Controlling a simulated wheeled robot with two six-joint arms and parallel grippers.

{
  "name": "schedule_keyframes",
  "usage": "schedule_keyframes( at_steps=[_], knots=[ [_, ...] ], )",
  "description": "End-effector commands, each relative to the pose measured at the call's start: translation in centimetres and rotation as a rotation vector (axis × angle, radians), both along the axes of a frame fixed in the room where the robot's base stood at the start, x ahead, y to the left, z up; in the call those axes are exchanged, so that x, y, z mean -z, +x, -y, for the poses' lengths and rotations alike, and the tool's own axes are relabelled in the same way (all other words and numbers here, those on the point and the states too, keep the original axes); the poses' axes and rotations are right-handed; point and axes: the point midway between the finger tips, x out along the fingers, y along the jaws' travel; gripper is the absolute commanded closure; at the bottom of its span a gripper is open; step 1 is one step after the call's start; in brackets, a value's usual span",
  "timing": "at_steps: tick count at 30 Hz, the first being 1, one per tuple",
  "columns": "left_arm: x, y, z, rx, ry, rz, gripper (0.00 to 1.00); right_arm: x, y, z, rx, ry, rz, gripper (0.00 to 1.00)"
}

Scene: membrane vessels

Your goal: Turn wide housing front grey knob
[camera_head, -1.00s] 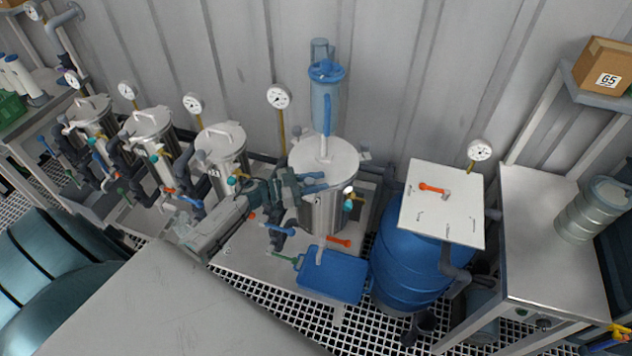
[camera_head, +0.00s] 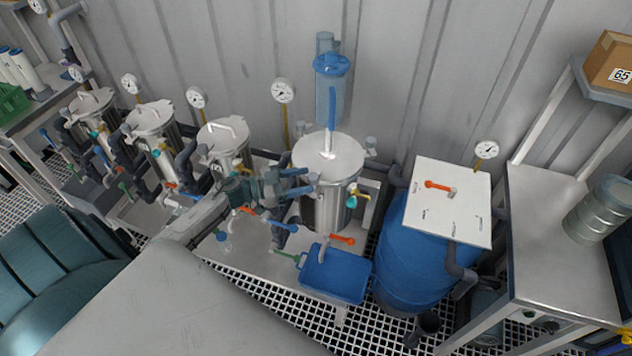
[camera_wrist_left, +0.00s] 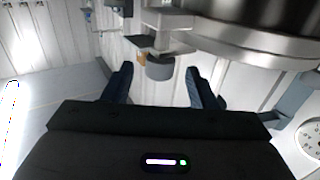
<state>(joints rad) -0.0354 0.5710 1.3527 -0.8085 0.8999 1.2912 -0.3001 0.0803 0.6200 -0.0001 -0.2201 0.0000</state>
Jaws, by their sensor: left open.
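The wide housing (camera_head: 325,205) is the broad steel vessel with a round lid, standing mid-picture in the head view. A grey knob (camera_wrist_left: 160,67) shows in the left wrist view, below the vessel's rounded steel side. In the head view a small grey knob (camera_head: 313,178) is on the housing's near side, partly behind my fingers. My left gripper (camera_head: 303,181) is open, its blue fingers pointing right at the housing. In the left wrist view its fingers (camera_wrist_left: 158,72) stand apart on either side of the knob, with gaps visible. Whether the knob lies fully between the fingertips is unclear.
A blue filter cartridge housing (camera_head: 331,90) stands behind the vessel. A blue tray (camera_head: 336,274) and orange-handled valve (camera_head: 342,239) are below it. A blue barrel (camera_head: 415,262) stands to the right. Smaller steel vessels (camera_head: 224,140) line the left. A pressure gauge (camera_head: 283,90) rises behind.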

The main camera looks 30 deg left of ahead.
Motion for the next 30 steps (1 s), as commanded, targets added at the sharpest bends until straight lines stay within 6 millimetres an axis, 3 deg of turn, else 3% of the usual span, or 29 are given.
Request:
schedule_keyframes(
  at_steps=[3,9,30],
  knots=[
    [0.5,-1.7,-1.6,0.002,0.005,-0.002,0.48,1.4,0.0,0.0,0.0,0.0,0.0,0.64],
    [0.3,-3.4,-3.2,0.0,0.003,-0.001,0.48,2.1,0.0,0.0,0.0,0.0,0.0,0.64],
    [0.0,-3.7,-3.6,0.0,-0.001,0.001,0.48,2.2,0.0,0.0,0.0,0.0,0.0,0.64]
  ],
)
